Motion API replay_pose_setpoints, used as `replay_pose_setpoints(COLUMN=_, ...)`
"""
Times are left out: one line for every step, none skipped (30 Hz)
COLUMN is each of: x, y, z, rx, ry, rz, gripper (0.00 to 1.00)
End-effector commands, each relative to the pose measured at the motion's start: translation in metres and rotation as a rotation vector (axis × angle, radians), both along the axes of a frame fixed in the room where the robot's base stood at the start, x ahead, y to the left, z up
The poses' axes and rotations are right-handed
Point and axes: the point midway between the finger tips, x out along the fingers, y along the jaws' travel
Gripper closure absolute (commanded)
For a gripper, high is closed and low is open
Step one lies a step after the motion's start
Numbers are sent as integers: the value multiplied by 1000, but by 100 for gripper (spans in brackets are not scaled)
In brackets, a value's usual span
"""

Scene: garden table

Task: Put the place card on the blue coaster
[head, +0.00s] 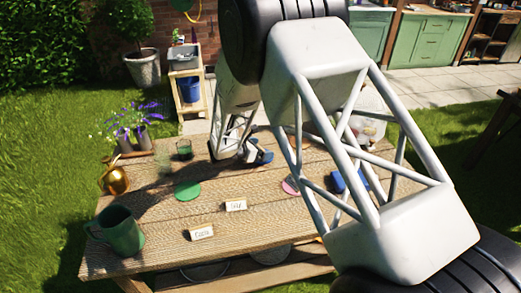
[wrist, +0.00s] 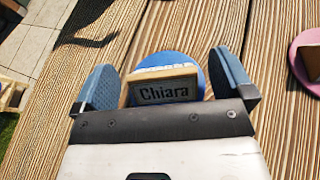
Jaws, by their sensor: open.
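In the wrist view, the place card (wrist: 165,92), a small wooden-edged block lettered "Chiara", stands between my gripper's two blue finger pads. My gripper (wrist: 166,82) is open, with a gap between each pad and the card.
On the wooden table (head: 150,225) are a green coaster (head: 187,191), two white cards (head: 236,205) (head: 201,232), a green mug (head: 120,232), a copper watering can (head: 114,180) and flowerpots. A pink coaster (wrist: 301,45) bearing a brown object lies to the right. A blue object (head: 338,183) is partly behind my arm.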

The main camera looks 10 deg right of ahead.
Motion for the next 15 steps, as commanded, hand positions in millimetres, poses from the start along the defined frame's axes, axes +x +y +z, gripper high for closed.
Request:
replay_pose_setpoints(x=-1, y=2, z=1, rx=0, ry=0, rz=1, gripper=1)
replay_pose_setpoints(x=-1, y=4, z=2, rx=0, ry=0, rz=1, gripper=1)
replay_pose_setpoints(x=-2, y=6, z=3, rx=0, ry=0, rz=1, gripper=1)
replay_pose_setpoints(x=-3, y=8, z=4, rx=0, ry=0, rz=1, gripper=1)
replay_pose_setpoints(x=-4, y=11, z=4, rx=0, ry=0, rz=0, gripper=1)
replay_pose_setpoints(x=-6, y=14, z=6, rx=1, ry=0, rz=0, gripper=1)
replay_pose_setpoints(x=-7, y=17, z=7, rx=1, ry=1, rz=1, gripper=1)
replay_pose_setpoints(x=-8, y=20, z=9, rx=1, ry=1, rz=2, gripper=1)
replay_pose_setpoints(x=-10, y=25, z=11, rx=0, ry=0, rz=3, gripper=1)
replay_pose_setpoints(x=-11, y=28, z=12, rx=0, ry=0, rz=3, gripper=1)
replay_pose_setpoints(x=-12, y=32, z=14, rx=0, ry=-1, rz=2, gripper=1)
replay_pose_setpoints(x=-14, y=37, z=17, rx=0, ry=-1, rz=2, gripper=1)
replay_pose_setpoints(x=-16, y=41, z=19, rx=0, ry=-1, rz=2, gripper=1)
replay_pose_setpoints(x=-18, y=45, z=20, rx=0, ry=-1, rz=3, gripper=1)
replay_pose_setpoints(x=-20, y=50, z=23, rx=0, ry=-1, rz=3, gripper=1)
